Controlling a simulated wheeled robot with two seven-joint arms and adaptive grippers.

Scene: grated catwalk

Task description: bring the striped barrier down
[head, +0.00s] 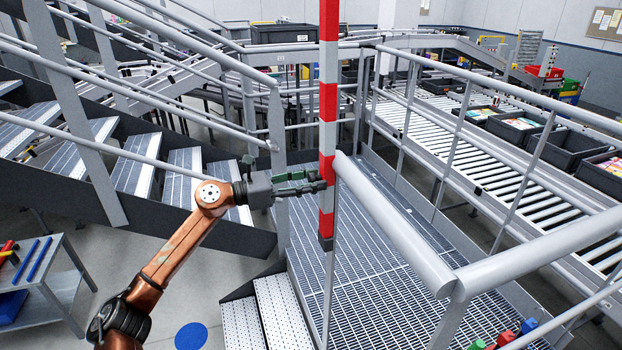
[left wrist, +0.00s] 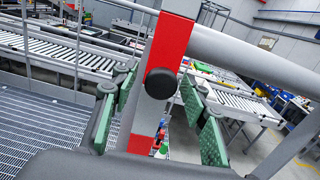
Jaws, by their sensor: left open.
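The red and white striped barrier (head: 328,110) stands upright in the middle of the head view, its top beyond the picture edge. My left gripper (head: 312,183) reaches in from the left at the barrier's lower part. In the left wrist view, the barrier (left wrist: 172,50) runs between the two green-padded fingers of the open gripper (left wrist: 160,118), with visible gaps on both sides. A round black knob (left wrist: 161,83) on the barrier faces the wrist camera. My right gripper is not in view.
A thick grey rail (head: 395,230) runs close to the right of the barrier. Grated catwalk (head: 370,280) lies below. Stairs (head: 125,165) with railings rise at the left. A roller conveyor (head: 480,125) with dark bins is at the right. A small cart (head: 50,285) stands at lower left.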

